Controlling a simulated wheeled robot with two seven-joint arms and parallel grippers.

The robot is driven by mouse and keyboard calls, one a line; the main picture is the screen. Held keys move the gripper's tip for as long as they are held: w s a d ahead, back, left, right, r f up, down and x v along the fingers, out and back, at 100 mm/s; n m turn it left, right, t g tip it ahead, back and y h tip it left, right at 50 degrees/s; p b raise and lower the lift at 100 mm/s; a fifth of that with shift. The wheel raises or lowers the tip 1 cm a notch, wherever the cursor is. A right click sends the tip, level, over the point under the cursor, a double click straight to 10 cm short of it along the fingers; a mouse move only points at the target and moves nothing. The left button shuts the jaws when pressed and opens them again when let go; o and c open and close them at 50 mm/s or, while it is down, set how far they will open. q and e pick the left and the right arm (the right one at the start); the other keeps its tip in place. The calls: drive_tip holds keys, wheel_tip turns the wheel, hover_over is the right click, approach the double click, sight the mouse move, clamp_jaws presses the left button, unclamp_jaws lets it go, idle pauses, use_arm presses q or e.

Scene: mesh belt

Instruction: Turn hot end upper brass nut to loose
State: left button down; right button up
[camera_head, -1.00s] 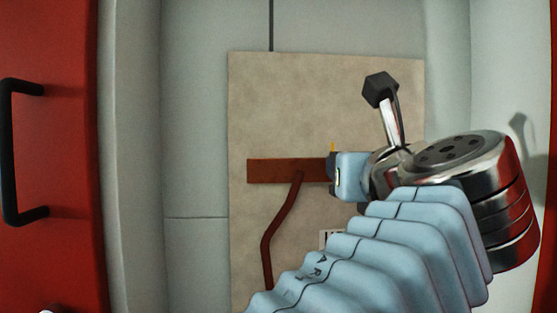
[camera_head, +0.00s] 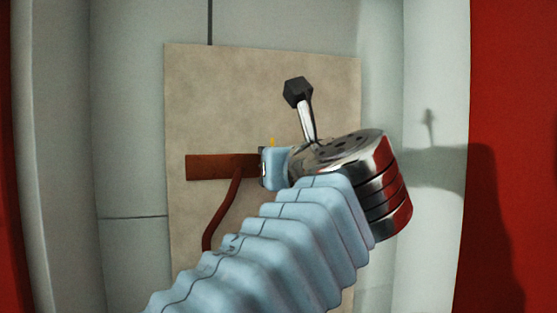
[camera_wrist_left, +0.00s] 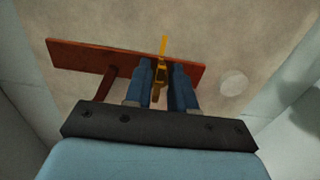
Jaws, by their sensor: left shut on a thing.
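The brass nut (camera_wrist_left: 160,72) is a small yellow-brass piece at the reddish-brown bar (camera_wrist_left: 125,62), between my left gripper's blue fingers. My left gripper (camera_wrist_left: 160,84) is shut on it. A thin yellow part sticks up past the fingers in the left wrist view and shows as a small yellow tip (camera_head: 273,142) in the head view. In the head view my left gripper (camera_head: 262,168) is at the right part of the bar (camera_head: 215,167), and hides the nut's body. My right gripper is not in view.
The bar lies against a beige panel (camera_head: 260,80) inside a grey cabinet. A reddish-brown pipe (camera_head: 221,210) runs down from the bar. Grey side walls stand at left and right. A red surface (camera_head: 510,130) is at the far right.

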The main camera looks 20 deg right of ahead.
use_arm(q)
drive_tip(key=shift+n, duration=0.3)
drive_tip(key=shift+a+f+n+b, duration=0.25)
drive_tip(key=shift+n+b, duration=0.6)
drive_tip(key=shift+n, duration=3.05)
drive_tip(key=shift+a+f+n+b, duration=0.1)
drive_tip(key=shift+f+n+b, duration=0.6)
drive_tip(key=shift+n, duration=3.2)
drive_tip(key=shift+a+f+n+b, duration=0.15)
drive_tip(key=shift+n+b, duration=0.9)
drive_tip(key=shift+n, duration=2.85)
drive_tip(key=c, duration=1.2)
unclamp_jaws()
drive_tip(key=shift+c, duration=0.2)
drive_tip(key=shift+s, duration=0.1)
